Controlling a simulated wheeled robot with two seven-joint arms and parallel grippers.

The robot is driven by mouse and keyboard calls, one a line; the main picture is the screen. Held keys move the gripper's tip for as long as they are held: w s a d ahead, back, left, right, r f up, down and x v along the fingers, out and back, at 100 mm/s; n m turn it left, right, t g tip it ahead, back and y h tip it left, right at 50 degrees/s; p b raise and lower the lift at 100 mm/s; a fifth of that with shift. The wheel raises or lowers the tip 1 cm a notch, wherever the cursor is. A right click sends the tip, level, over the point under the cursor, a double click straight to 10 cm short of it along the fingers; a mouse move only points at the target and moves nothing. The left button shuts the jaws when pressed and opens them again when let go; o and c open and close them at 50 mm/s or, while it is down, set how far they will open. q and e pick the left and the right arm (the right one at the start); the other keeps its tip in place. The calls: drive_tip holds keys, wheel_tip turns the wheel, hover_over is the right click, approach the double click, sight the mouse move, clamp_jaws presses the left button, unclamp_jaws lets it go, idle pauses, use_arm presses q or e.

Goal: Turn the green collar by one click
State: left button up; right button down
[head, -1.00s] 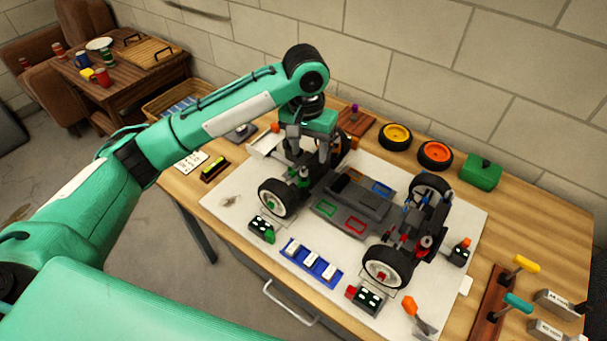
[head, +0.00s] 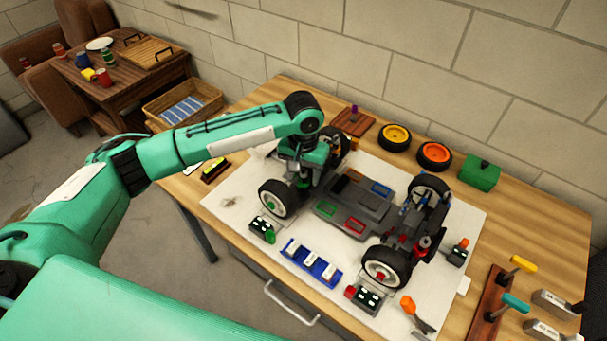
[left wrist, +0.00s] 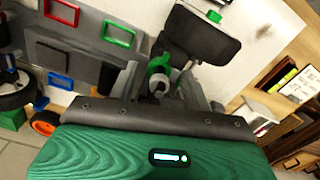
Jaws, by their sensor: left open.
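The RC car chassis (head: 357,207) stands on a white mat on the workbench. The green collar (left wrist: 158,66) sits on a grey shock at the car's left-end wheel in the left wrist view. In the head view only a bit of green shows low beside the wheel. My left gripper (left wrist: 160,88) is open, with one finger on each side of the collar in the wrist picture. I cannot tell whether the fingers touch it. In the head view my left gripper (head: 304,172) points down over that corner of the car, its fingertips mostly hidden. My right gripper is not in view.
A small black box with a green knob (head: 262,226) lies by the near left wheel (head: 278,198). A blue tray (head: 312,262) lies in front of the car. Loose wheels (head: 396,137) and a green box (head: 480,174) stand behind. Tool handles stand at the right.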

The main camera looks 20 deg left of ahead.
use_arm(q)
drive_tip(key=shift+f, duration=0.7)
drive_tip(key=c, duration=1)
drive_tip(key=shift+r+m+p, duration=0.25)
drive_tip(key=shift+m+p, duration=0.15)
drive_tip(key=shift+p, duration=0.4)
drive_tip(key=m+p, duration=0.3)
drive_tip(key=p, duration=0.1)
drive_tip(key=shift+m+p, duration=0.3)
drive_tip(key=shift+m, duration=0.1)
drive_tip(key=m+p, duration=0.2)
drive_tip(key=m, duration=0.1)
drive_tip(key=shift+a, duration=0.15)
drive_tip(key=shift+w+f+m+p, duration=0.1)
drive_tip(key=shift+m+p, duration=0.5)
drive_tip(key=shift+m, duration=0.2)
